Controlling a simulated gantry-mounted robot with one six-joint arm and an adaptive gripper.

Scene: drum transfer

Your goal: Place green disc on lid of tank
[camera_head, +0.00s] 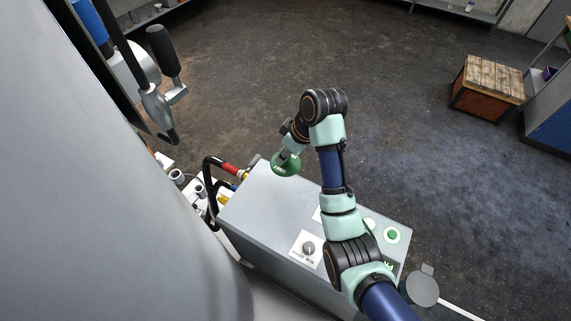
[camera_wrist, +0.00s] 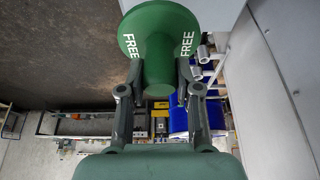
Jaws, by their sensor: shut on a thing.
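A green disc (camera_head: 286,166) marked "FREE" is held by my gripper (camera_head: 288,152), over the far end of a grey box's top in the head view. I cannot tell whether it touches the box. In the wrist view the disc (camera_wrist: 158,30) shows its broad face, with white "FREE" on both sides. My gripper's fingers (camera_wrist: 160,82) are shut on the narrower green stem below that face. A large smooth grey curved body (camera_head: 90,190), which looks like the tank, fills the left of the head view. I cannot make out its lid.
The grey box (camera_head: 262,205) carries a knob (camera_head: 308,248) and a green button (camera_head: 392,235); my arm hides part of its top. Hoses and pipes (camera_head: 212,185) crowd its left side. A black-handled lever (camera_head: 163,50) stands upper left. A wooden crate (camera_head: 490,85) is far right. Open floor lies beyond.

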